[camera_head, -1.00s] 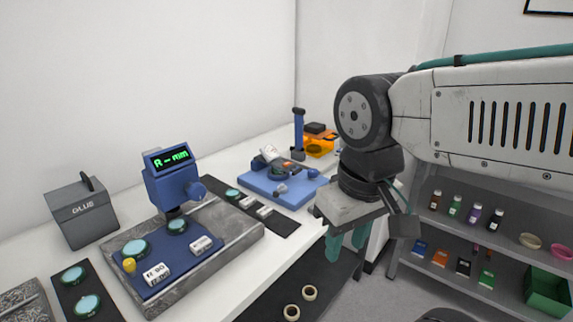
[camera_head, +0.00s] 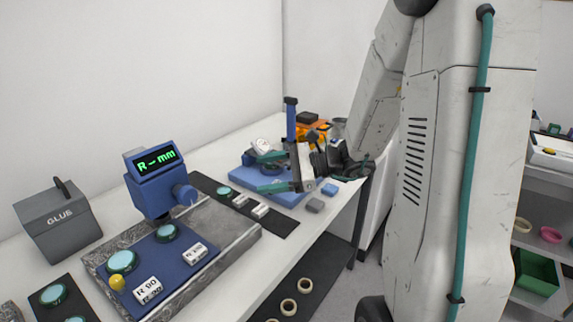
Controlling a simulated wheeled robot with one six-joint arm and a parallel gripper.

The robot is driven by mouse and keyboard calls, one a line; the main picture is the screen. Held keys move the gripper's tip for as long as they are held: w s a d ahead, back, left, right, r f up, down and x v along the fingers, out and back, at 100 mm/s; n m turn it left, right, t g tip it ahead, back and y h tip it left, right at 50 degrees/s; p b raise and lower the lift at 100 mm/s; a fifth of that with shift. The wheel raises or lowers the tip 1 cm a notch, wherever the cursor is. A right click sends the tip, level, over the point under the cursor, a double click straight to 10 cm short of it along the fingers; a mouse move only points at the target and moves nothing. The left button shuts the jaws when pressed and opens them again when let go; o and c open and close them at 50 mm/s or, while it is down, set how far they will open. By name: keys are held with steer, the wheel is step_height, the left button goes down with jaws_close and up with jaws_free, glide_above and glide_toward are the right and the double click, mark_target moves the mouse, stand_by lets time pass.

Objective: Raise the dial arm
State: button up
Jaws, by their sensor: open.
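The blue-based instrument (camera_head: 240,181) stands on the bench, right of centre, with a white round dial (camera_head: 262,145) above its base. Its dial arm is hard to make out, being small and partly behind my gripper. My gripper (camera_head: 262,172) reaches in from the right over this instrument. Its teal fingers are spread apart, one above the other, with no held object visible between them. I cannot tell whether they touch the instrument.
A blue post (camera_head: 291,120) rises close behind my gripper, with an orange box (camera_head: 312,131) beyond. Small grey (camera_head: 315,205) and blue (camera_head: 329,189) blocks lie near the bench's front edge. A blue readout device (camera_head: 157,188) stands to the left on a granite slab.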

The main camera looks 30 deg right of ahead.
steer(key=w+d+f+m+t+h, duration=0.1)
steer(key=d+m, duration=0.1)
steer(key=d, duration=0.1)
steer(key=w+d+f+m+t+h, duration=0.1)
steer(key=d+f+m+t, duration=0.1)
steer(key=d, duration=0.1)
steer(key=w+d+f+m+t, duration=0.1)
steer(key=d+m+t, duration=0.1)
steer(key=d, duration=0.1)
steer(key=shift+w+d+f+m+h, duration=0.25)
steer(key=shift+w+d+m+h, duration=0.05)
steer(key=shift+w+d+h, duration=0.1)
steer(key=d+f+m+t+h, duration=0.1)
steer(key=d, duration=0.1)
steer(key=d+f+m+t+h, duration=0.1)
steer(key=d+m, duration=0.1)
steer(key=d+f+m+t+h, duration=0.1)
steer(key=d, duration=0.2)
steer(key=shift+w+f+m+h, duration=0.3)
steer(key=shift+w+h, duration=0.1)
steer(key=shift+w+d+f, duration=0.1)
steer(key=shift+w, duration=0.15)
steer(key=shift+x, duration=3.6)
